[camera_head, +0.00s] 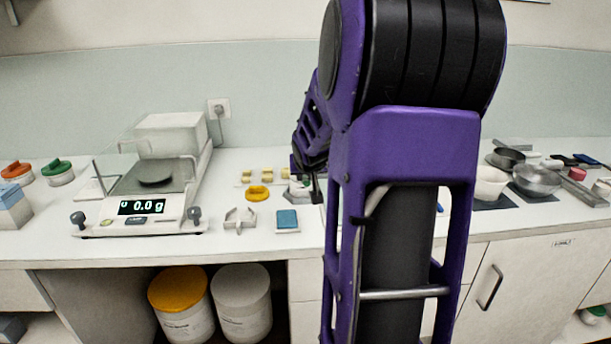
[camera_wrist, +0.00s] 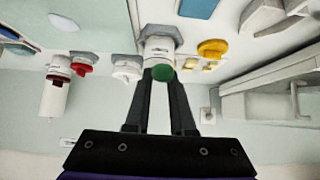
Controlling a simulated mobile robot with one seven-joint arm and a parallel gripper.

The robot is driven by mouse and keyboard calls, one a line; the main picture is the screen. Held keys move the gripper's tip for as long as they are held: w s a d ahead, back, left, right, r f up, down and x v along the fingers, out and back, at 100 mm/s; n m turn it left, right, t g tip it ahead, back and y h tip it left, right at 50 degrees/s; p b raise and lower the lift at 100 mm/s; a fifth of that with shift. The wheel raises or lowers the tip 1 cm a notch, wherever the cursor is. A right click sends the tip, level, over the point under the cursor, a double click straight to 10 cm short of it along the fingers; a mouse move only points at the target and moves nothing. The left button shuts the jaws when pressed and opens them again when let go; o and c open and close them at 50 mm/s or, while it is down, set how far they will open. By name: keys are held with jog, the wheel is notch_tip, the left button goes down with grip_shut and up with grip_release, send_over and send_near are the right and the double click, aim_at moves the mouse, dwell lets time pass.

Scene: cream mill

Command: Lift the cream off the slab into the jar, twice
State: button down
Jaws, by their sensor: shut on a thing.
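My gripper (camera_wrist: 162,82) is shut on a white jar-like thing with a round green end (camera_wrist: 162,73). A grey six-sided pad lies directly behind it, and I cannot tell whether it touches the pad. A pale green flat surface (camera_wrist: 105,25), which looks like the slab, shows at the upper left of the wrist view. A pale oval patch on it (camera_wrist: 63,22) may be cream. In the head view my gripper (camera_head: 304,192) is at the back of the counter, partly hidden by my arm. My arm also hides the counter to its right.
A balance (camera_head: 150,190) reading 0.0 g stands on the left. A yellow ring-like piece (camera_head: 257,193), a white bracket (camera_head: 240,218) and a blue pad (camera_head: 287,219) lie near my gripper. Bowls and pans (camera_head: 537,179) stand on the right. Red-capped containers (camera_wrist: 82,64) show in the wrist view.

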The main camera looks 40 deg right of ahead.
jog(key=shift+r+p, duration=2.85)
jog(key=shift+r, duration=0.15)
